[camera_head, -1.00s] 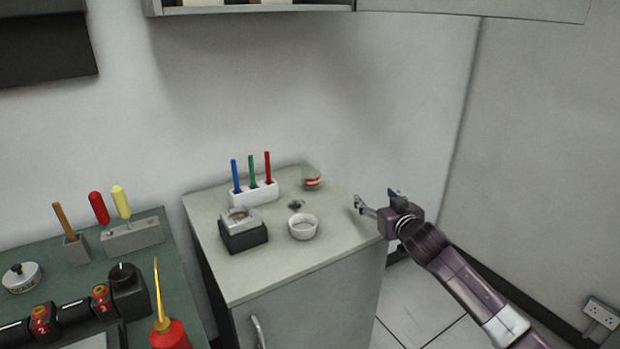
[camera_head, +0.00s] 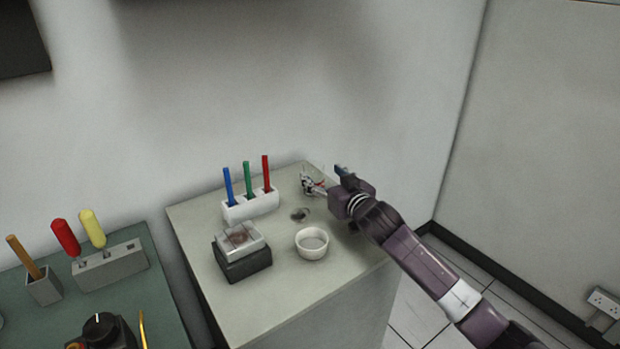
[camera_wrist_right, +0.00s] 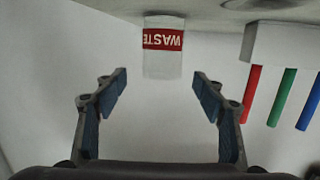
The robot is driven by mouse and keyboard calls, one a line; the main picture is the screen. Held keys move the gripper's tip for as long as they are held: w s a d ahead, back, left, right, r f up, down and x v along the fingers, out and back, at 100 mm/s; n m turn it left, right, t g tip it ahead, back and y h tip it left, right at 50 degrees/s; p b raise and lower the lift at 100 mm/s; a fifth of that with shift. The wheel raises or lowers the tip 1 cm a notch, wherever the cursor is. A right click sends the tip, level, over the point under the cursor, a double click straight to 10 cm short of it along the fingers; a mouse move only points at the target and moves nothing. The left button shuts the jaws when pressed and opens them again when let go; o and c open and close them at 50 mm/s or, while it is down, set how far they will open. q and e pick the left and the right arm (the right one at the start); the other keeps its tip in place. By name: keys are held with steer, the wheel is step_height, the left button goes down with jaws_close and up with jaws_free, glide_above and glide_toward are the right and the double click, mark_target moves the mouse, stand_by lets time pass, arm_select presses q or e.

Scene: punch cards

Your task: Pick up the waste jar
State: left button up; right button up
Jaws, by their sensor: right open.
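The waste jar (camera_wrist_right: 163,62) is a clear jar with a red band lettered WASTE. In the right wrist view, which shows the scene upside down, it stands at the top centre, in line with the gap between the fingers and beyond their tips. My right gripper (camera_wrist_right: 160,82) is open and empty. My left gripper is not in view.
On the cabinet top (camera_head: 290,285) stand a white holder (camera_head: 250,206) with blue, green and red pens, a white bowl (camera_head: 312,243), and a dark box with a clear lid (camera_head: 241,255). A green bench (camera_head: 130,290) with tools is at the left. The wall is close behind.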

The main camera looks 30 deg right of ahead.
mark_target(310, 163)
steer(key=shift+w+r, duration=0.2)
steer(key=shift+w, duration=0.6)
steer(key=w, duration=0.2)
steer(key=w+p, duration=0.1)
steer(key=w, duration=0.1)
steer(key=shift+f, duration=0.35)
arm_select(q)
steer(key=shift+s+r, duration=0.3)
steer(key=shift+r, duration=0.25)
arm_select(e)
steer(key=shift+c, duration=0.7)
steer(key=c, duration=0.7)
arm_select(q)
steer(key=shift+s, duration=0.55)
arm_select(e)
steer(key=c, duration=0.5)
steer(key=shift+c, duration=0.2)
